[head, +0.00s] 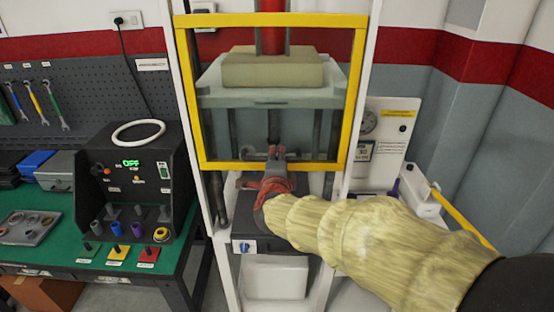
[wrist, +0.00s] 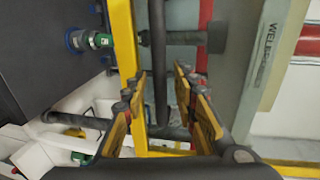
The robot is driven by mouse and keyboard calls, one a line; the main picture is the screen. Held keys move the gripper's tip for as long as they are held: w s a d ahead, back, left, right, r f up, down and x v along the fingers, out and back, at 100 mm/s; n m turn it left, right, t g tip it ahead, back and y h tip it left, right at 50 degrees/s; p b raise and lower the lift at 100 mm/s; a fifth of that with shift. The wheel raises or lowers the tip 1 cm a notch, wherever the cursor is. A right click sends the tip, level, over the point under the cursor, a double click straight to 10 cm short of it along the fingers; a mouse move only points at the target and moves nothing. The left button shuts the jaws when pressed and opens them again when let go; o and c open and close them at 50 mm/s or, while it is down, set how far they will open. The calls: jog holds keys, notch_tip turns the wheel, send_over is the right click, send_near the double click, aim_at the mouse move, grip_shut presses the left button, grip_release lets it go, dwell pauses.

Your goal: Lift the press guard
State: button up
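The press guard (head: 358,95) is a yellow frame with a clear panel at the front of the press in the head view. My gripper (head: 275,152) is at the middle of its lower edge and partly hides it. In the wrist view, my gripper (wrist: 167,92) has its two yellow-padded fingers spread apart. The guard's yellow bar (wrist: 123,35) runs behind the left finger. A dark bar (wrist: 158,60) shows in the gap between the fingers; I cannot tell whether it touches either one.
The press's upper plate and pale block (head: 272,68) are behind the guard. A black control box (head: 135,185) reading OFF stands on the green bench (head: 55,245) at the left. A white panel with a gauge (head: 385,135) is at the right. White press uprights flank the guard.

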jog(key=shift+s, duration=0.1)
jog(key=v, duration=1.1)
jog(key=shift+s, duration=0.4)
